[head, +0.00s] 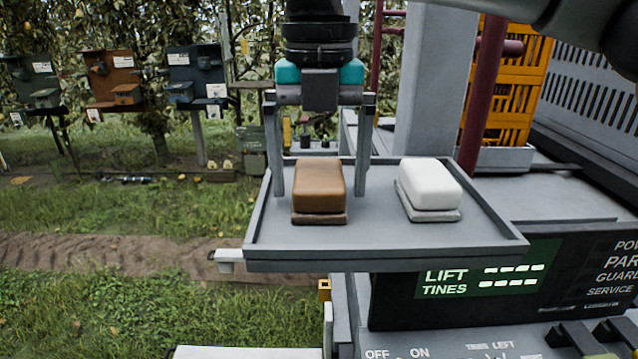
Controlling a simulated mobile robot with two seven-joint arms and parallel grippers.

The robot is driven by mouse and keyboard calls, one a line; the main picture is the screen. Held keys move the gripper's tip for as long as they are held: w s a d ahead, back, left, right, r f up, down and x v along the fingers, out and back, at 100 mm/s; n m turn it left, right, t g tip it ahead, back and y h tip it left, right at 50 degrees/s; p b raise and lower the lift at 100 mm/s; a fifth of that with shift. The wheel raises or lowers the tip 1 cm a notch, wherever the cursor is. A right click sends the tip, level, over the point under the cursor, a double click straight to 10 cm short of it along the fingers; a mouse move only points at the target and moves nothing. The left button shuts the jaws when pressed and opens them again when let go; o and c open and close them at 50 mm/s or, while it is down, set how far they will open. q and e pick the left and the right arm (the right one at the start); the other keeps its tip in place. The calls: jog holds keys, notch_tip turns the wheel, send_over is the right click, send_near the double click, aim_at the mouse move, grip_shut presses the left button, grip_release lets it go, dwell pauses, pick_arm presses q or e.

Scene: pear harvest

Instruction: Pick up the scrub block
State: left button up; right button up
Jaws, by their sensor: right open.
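Two blocks sit on a grey shallow tray (390,250). The brown block (320,187) with a darker base lies on the left, and the white block (430,187) with a grey base lies to its right. The picture does not settle which one is the scrub block. My right gripper (321,190) points down over the tray. It is open, with one finger on each side of the brown block and gaps visible between fingers and block. My left gripper is not in view.
A dark panel (590,275) with lettering and lit LIFT and TINES readouts stands below the tray's right side. A grey post (440,85), dark red tubes and orange crates (510,95) rise behind it. Grass and box-like units on posts lie left. The tray has a raised rim.

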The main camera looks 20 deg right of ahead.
jog(key=shift+c, duration=1.3)
jog(key=c, duration=1.1)
jog(key=shift+r, duration=0.1)
notch_tip(320, 180, up, 11)
notch_tip(320, 180, up, 9)
jog(key=p, duration=0.5)
send_over(318, 171)
